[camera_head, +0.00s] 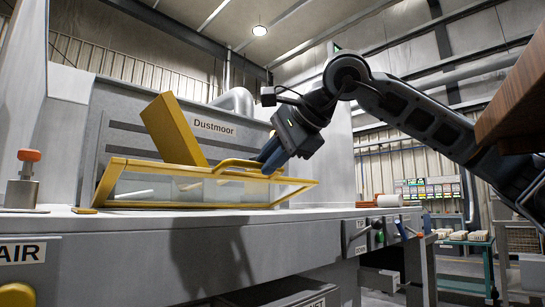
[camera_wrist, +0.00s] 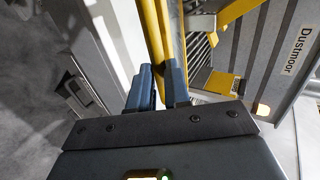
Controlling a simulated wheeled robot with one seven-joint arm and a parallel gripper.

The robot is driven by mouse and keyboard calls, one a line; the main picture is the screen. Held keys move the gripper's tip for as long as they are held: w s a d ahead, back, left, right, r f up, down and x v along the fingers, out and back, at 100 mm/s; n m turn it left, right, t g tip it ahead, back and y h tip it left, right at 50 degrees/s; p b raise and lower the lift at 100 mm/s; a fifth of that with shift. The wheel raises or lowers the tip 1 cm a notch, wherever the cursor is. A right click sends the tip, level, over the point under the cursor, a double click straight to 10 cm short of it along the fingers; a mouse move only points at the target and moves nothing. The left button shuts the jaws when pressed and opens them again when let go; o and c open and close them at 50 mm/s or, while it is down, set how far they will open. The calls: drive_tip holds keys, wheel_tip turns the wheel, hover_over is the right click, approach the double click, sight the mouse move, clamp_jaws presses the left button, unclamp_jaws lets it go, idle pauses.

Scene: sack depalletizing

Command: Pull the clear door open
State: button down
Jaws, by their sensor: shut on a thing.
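The clear door (camera_head: 150,188) is a see-through panel in a yellow frame, low on the front of the grey Dustmoor cabinet in the head view. It leans outward over the pale ledge, with its long upper edge toward me. A yellow bar handle (camera_head: 235,163) runs along that edge. My gripper (camera_head: 265,164) reaches in from the upper right, with its blue fingers at the handle's right part. In the wrist view my gripper (camera_wrist: 160,76) has its two fingers on either side of the yellow bar (camera_wrist: 155,35), shut on it. The fingertips partly hide the bar.
A yellow slab (camera_head: 173,128) stands tilted behind the door. An orange-topped knob (camera_head: 28,157) stands on the ledge (camera_head: 130,220) at left. Levers and buttons (camera_head: 376,235) line the ledge front at right. A brown board edge (camera_head: 515,100) juts in at upper right.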

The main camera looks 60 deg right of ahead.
drive_tip(key=shift+f, duration=0.3)
drive_tip(key=c, duration=1.1)
unclamp_jaws()
drive_tip(key=shift+r, duration=0.1)
